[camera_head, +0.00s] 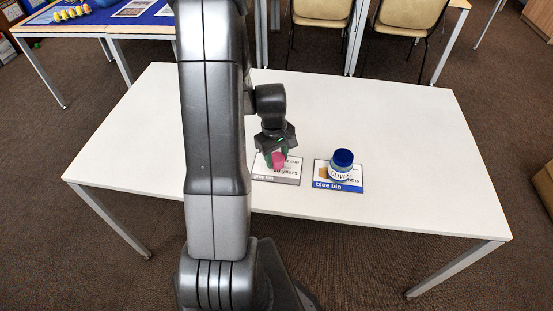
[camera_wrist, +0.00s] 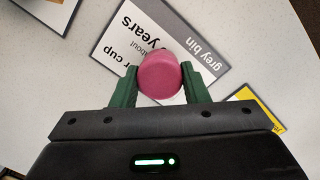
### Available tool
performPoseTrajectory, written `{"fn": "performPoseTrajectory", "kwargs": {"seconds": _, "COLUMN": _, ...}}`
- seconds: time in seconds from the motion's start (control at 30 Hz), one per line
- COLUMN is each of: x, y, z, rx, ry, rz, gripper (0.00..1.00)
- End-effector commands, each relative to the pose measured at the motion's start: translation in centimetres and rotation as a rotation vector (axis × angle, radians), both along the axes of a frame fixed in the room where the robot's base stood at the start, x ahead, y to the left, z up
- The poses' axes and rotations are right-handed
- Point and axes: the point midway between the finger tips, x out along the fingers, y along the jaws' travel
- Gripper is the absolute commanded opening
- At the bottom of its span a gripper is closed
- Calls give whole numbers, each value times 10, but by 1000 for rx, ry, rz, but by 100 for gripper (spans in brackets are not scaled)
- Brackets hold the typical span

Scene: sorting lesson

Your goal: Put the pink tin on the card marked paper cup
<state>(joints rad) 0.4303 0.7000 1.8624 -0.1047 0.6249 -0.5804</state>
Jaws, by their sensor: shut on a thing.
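The pink tin (camera_head: 279,160) is held between the two green fingers of my gripper (camera_wrist: 160,85), which is shut on it. In the wrist view the tin (camera_wrist: 160,73) shows as a round pink end over the lower edge of a card (camera_wrist: 190,40) reading "cup", "about", "years" and "grey bin". In the head view this card (camera_head: 289,177) lies flat on the white table, partly hidden by my gripper (camera_head: 274,150) and the tin. I cannot tell whether the tin touches the card or is just above it.
A jar with a blue lid (camera_head: 342,162) stands on the "blue bin" card (camera_head: 338,187) to the right. Part of another card (camera_wrist: 45,10) shows at the wrist view's upper left. The white table (camera_head: 420,150) is clear on its right side. Chairs (camera_head: 408,15) stand behind.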

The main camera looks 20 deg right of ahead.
Motion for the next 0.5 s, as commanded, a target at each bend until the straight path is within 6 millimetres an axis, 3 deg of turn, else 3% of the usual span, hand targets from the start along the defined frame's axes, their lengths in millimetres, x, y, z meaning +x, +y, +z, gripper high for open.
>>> {"fn": "performPoseTrajectory", "kwargs": {"seconds": 0.1, "x": -1, "y": 0, "z": -13, "rx": 1, "ry": 1, "rz": 0, "gripper": 17}}
{"fn": "performPoseTrajectory", "kwargs": {"seconds": 0.47, "x": 0, "y": 0, "z": -18, "rx": 0, "ry": 0, "rz": 0, "gripper": 17}}
{"fn": "performPoseTrajectory", "kwargs": {"seconds": 0.5, "x": 0, "y": 0, "z": -16, "rx": 0, "ry": 0, "rz": 0, "gripper": 49}}
